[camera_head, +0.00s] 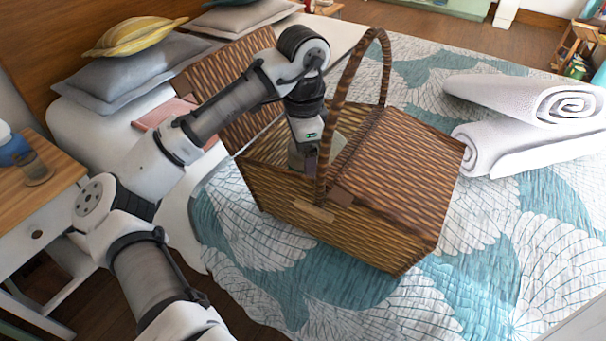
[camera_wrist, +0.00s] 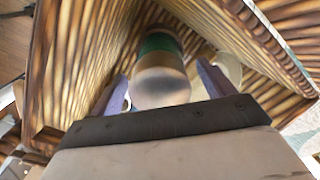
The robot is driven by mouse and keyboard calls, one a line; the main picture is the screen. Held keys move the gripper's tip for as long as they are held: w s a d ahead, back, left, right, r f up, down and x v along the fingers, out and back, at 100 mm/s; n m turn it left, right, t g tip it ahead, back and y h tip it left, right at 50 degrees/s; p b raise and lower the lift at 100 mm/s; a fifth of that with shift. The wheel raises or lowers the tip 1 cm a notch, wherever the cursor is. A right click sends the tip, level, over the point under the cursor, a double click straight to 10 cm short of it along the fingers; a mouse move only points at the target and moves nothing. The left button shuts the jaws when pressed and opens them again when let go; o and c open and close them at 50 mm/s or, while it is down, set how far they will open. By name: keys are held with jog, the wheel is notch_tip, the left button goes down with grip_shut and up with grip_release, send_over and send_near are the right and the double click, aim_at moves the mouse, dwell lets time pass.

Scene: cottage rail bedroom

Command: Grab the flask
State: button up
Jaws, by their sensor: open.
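A rounded, flask-like object (camera_wrist: 162,80) with a brownish-grey end and a green band is inside the wicker basket (camera_head: 370,225) in the wrist view. My gripper (camera_wrist: 165,86) is open, with one finger on each side of this object. I cannot tell whether either finger touches it. In the head view my gripper (camera_head: 309,158) reaches down into the open left half of the basket, beside the handle. The basket's walls and my gripper hide most of what is inside in that view.
A pale round item (camera_wrist: 228,67) lies beside the right finger. The basket's arched handle (camera_head: 350,85) rises close to my wrist, its left lid (camera_head: 235,75) stands raised and its right lid (camera_head: 405,150) is shut. Rolled white towels (camera_head: 530,125) lie to the right on the bed.

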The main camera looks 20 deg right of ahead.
jog(key=shift+f, duration=0.25)
jog(key=c, duration=1.7)
jog(key=shift+c, duration=0.3)
jog(key=shift+r, duration=0.15)
